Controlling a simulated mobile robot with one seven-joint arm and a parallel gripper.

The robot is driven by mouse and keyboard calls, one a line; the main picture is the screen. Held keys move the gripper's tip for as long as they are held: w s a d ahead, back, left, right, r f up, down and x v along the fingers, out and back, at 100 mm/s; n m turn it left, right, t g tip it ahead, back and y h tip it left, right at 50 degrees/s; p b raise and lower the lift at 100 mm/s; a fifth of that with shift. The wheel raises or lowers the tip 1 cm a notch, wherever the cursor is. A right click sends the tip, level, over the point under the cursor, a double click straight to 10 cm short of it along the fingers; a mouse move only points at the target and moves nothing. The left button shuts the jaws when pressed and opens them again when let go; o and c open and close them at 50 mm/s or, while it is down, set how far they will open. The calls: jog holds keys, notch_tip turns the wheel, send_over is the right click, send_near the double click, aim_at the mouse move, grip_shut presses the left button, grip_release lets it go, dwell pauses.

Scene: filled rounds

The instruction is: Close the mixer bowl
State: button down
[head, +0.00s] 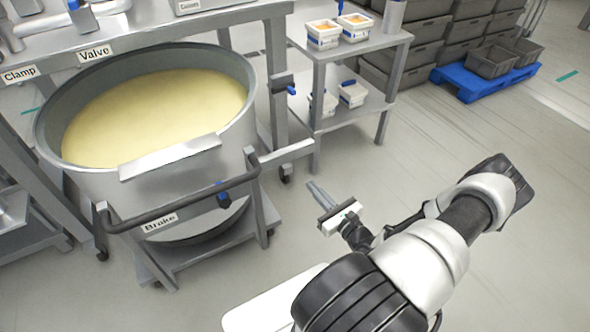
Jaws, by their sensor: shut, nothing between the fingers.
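The mixer bowl (85,170) is a large round steel tub on a wheeled frame at the left of the head view. Its top is open and pale yellow dough or batter (155,112) fills it nearly to the rim. No lid shows on it. A dark bar handle (150,218) runs along its front, with a "Brake" label (160,222) and a blue-marked lever (222,197) near it. My gripper (312,187) is shut and empty, to the right of the bowl's frame and apart from it, above the floor.
A steel bench (150,32) with "Clamp" and "Valve" labels stands behind the bowl. A two-tier steel table (365,52) with white tubs (323,34) stands at the back. Grey crates (490,62) and a blue pallet (478,82) are at the top right. The floor at right is clear.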

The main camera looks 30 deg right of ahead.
aim_at(291, 158)
jog(key=shift+m+h, duration=0.7)
jog(key=shift+h, duration=0.1)
jog(key=w, duration=0.4)
jog(key=w+f+b, duration=0.1)
jog(key=w, duration=0.4)
jog(key=w+d+b, duration=0.1)
jog(key=w, duration=0.3)
jog(key=shift+w+f, duration=0.2)
jog(key=shift+f, duration=0.2)
jog(key=shift+w, duration=0.15)
